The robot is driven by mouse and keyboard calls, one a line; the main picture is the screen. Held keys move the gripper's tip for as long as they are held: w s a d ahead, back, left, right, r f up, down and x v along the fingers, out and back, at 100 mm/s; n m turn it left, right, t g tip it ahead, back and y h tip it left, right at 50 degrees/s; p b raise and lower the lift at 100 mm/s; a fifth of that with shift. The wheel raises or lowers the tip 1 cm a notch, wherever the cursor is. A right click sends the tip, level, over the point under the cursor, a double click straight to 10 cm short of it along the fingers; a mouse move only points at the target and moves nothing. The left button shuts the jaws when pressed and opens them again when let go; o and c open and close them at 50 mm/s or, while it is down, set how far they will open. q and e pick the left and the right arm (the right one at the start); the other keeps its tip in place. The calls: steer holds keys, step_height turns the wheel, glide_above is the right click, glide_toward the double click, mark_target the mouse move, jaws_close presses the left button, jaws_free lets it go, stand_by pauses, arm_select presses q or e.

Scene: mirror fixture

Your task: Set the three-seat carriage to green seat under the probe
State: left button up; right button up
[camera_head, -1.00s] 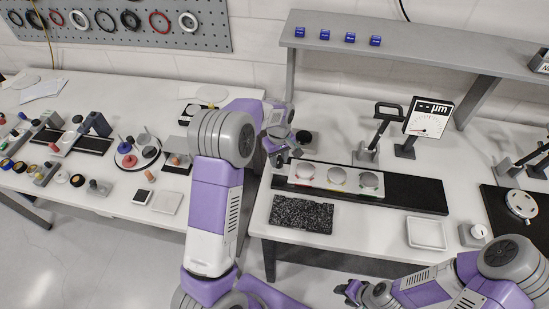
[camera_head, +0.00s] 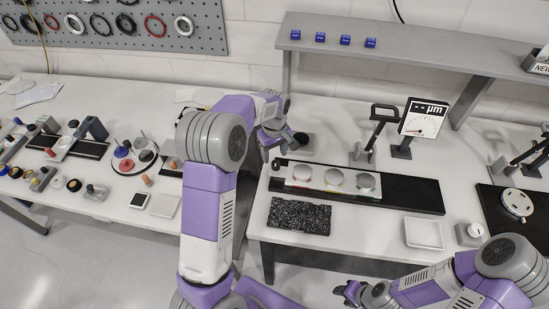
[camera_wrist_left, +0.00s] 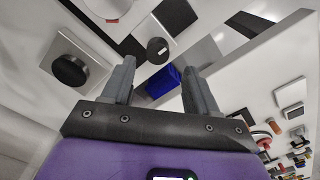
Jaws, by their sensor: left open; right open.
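The carriage (camera_head: 318,188) is a pale plate with three round grey seats, lying on a long black rail (camera_head: 415,194). The left seat (camera_head: 303,173) shows a reddish tint. The middle seat (camera_head: 334,177) and right seat (camera_head: 365,181) have rim colours too faint to tell surely. A lever stand (camera_head: 363,154) is behind the rail; I cannot make out the probe tip. My left gripper (camera_head: 276,145) is open and empty, behind the rail's left end, near a small black knob (camera_head: 281,162). My right gripper (camera_head: 345,290) is open, low in front of the table.
A dial gauge marked µm (camera_head: 424,117) stands behind the rail. A speckled black plate (camera_head: 299,215) and white tray (camera_head: 424,233) lie in front. A dark round piece (camera_head: 304,141) sits near my left gripper; a blue block (camera_wrist_left: 163,82) shows between its fingers in the wrist view.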

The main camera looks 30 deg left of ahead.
arm_select(q)
steer(key=shift+r, duration=1.7)
